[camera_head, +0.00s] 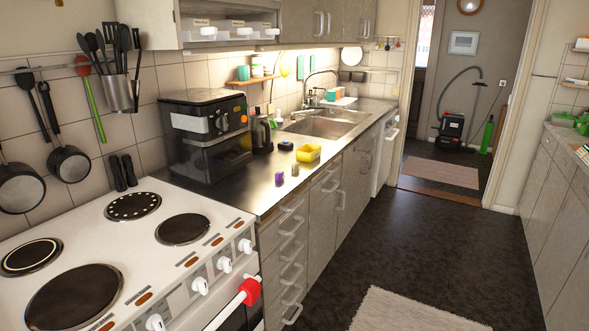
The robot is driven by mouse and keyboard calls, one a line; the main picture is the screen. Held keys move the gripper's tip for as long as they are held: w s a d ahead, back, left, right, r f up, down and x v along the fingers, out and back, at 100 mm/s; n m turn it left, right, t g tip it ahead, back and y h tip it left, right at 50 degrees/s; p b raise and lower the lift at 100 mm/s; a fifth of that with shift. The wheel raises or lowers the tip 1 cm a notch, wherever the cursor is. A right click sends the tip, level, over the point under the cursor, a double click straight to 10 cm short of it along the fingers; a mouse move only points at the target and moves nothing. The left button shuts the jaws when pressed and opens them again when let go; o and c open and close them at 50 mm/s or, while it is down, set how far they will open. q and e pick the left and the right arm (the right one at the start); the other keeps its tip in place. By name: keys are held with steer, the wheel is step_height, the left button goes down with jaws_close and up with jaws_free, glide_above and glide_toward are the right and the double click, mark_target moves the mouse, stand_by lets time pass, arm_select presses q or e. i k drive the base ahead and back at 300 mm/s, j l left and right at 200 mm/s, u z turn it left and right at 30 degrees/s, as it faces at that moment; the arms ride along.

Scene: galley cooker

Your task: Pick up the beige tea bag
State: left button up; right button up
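A small greyish-beige item (295,170) stands on the dark counter near its front edge, just right of a small purple item (279,179). It may be the beige tea bag, but it is too small to tell. A yellow open box (308,153) sits a little behind it. Neither of my grippers is in view.
A white cooker (170,262) with dark hotplates fills the near left. A black coffee machine (206,137) and a dark kettle (261,133) stand on the counter (244,188), whose front part is mostly bare. The sink (327,124) lies farther back. Dark floor (400,245) is clear on the right, with a pale rug.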

mark_target(296, 167)
steer(key=u, duration=0.4)
steer(key=i+l+u, duration=0.5)
steer(key=l, duration=0.2)
steer(key=l+u, duration=0.25)
steer(key=l, duration=0.1)
